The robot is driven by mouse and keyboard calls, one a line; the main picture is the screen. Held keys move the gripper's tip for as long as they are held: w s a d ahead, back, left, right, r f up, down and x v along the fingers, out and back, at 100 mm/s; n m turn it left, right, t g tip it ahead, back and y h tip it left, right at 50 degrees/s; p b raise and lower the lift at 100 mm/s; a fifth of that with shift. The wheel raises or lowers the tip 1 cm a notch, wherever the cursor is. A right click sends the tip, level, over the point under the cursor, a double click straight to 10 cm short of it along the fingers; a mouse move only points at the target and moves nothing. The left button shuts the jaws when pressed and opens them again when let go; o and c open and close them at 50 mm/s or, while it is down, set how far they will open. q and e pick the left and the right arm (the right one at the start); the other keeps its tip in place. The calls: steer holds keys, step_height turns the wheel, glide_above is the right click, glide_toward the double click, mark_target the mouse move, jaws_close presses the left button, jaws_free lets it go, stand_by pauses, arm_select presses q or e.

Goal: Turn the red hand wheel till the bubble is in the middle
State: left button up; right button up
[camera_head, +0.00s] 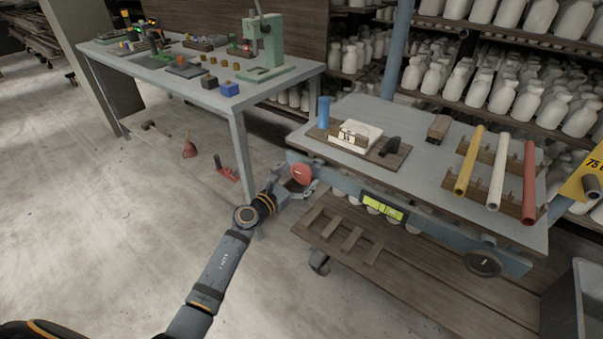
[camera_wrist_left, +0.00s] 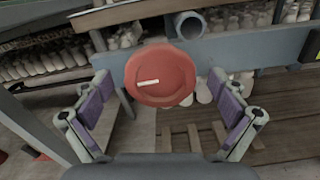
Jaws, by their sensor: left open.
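The red hand wheel (camera_head: 301,174) is on the left end of the blue-grey front rail of a small table. In the left wrist view the wheel (camera_wrist_left: 160,76) is a red disc with a short white mark left of its centre. My left gripper (camera_head: 292,188) is open at the wheel. In the left wrist view its two fingers (camera_wrist_left: 165,118) stand wide apart, one to each side and below the wheel, and I see no contact. The yellow-green bubble level (camera_head: 383,207) sits on the rail to the right; the bubble's exact place is too small to tell. My right gripper is not in view.
The table top (camera_head: 400,185) holds a blue cup (camera_head: 323,111), a white block on a board, and yellow, white and red tubes (camera_head: 529,180). A dark round knob (camera_head: 482,264) is on the rail's right end. A slatted wooden shelf (camera_head: 400,270) lies below.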

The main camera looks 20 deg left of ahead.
arm_select(q)
steer(key=shift+x, duration=0.8)
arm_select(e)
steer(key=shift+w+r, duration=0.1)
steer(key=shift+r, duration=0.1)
arm_select(q)
steer(key=c, duration=1.2)
steer(key=shift+o, duration=0.2)
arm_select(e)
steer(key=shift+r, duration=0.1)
